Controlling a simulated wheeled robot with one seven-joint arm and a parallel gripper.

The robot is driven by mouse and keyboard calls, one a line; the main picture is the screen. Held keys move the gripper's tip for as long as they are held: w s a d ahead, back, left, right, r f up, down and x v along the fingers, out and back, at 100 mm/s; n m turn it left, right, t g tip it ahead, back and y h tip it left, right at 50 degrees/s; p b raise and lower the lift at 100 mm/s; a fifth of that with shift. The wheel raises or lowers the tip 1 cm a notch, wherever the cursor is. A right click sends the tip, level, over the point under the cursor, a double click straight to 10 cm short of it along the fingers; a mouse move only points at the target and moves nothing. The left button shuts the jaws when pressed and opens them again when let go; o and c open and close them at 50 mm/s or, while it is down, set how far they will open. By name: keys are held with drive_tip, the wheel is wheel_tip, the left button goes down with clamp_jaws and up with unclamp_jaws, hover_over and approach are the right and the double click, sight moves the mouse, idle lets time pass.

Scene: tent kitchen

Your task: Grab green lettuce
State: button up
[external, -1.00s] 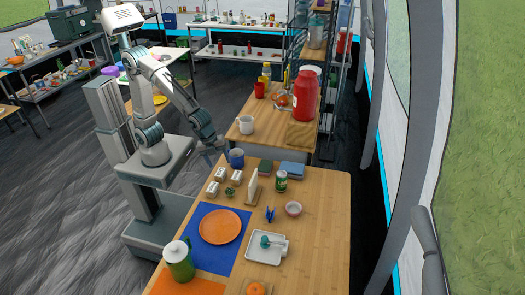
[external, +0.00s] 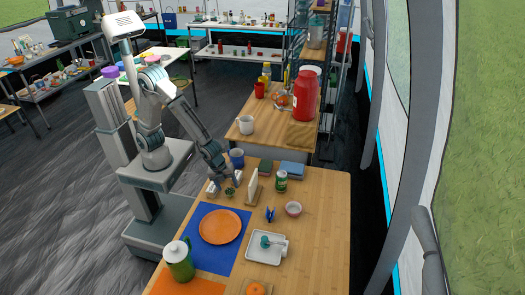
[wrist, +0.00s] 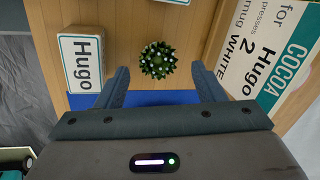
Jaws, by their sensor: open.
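The green lettuce is a small, round, spiky green head (wrist: 158,60) on the wooden table, in the upper middle of the wrist view. It also shows as a small dark green clump (external: 230,192) in the external view. My gripper (wrist: 160,72) is open and empty, pointing down over the table. In the wrist view its fingers lie to the left and right of the lettuce's near side. The lettuce appears between or just beyond the fingertips; I cannot tell how far below them it is.
A white box labelled Hugo (wrist: 88,62) stands close left of the lettuce. An upright cocoa card (external: 252,188) stands close right. A blue mug (external: 237,158) is behind, and an orange plate (external: 220,227) on a blue mat lies in front.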

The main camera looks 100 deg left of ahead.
sight(229, 190)
drive_tip(key=shift+x, duration=1.95)
drive_tip(key=shift+s, duration=0.2)
drive_tip(key=c, duration=1.1)
